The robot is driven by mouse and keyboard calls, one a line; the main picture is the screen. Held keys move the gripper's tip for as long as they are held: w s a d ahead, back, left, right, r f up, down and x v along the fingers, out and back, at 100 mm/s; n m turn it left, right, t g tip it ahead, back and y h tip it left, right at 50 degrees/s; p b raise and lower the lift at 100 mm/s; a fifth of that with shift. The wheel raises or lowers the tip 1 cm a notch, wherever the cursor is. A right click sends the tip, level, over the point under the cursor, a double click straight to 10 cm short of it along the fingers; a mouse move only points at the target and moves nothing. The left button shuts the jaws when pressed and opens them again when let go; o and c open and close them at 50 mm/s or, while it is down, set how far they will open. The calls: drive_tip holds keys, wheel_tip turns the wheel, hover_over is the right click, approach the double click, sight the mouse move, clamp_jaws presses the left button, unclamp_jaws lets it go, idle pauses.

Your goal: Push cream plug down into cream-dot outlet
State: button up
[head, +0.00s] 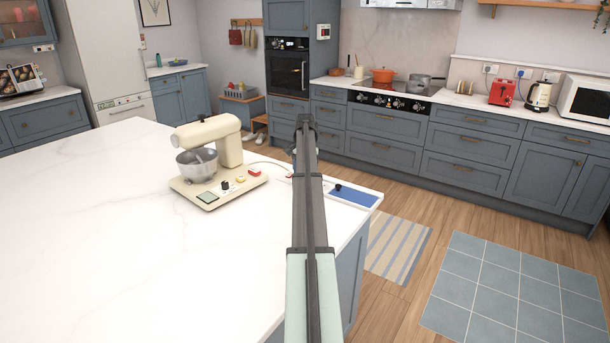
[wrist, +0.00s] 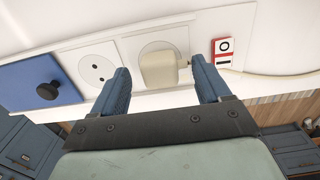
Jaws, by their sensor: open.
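The cream plug (wrist: 158,70) is in the wrist view, over a white outlet plate (wrist: 177,36) with a round socket outline. I cannot tell how deep the plug sits, and I see no cream dot on this plate. My gripper (wrist: 161,66) is open, one finger on each side of the plug, with a visible gap at both sides. In the head view my arm hides the gripper and the plug.
Left of the plug are an empty two-hole outlet (wrist: 96,68) and a blue panel (wrist: 15,91) with a black knob (wrist: 48,90). A red-and-white switch (wrist: 225,46) and a cream cord (wrist: 272,74) lie right. A cream stand mixer (head: 235,140) stands on the white island (head: 110,230).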

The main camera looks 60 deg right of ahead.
wheel_tip(320, 180, up, 13)
idle(0.4)
drive_tip(key=shift+f, duration=0.1)
idle(0.4)
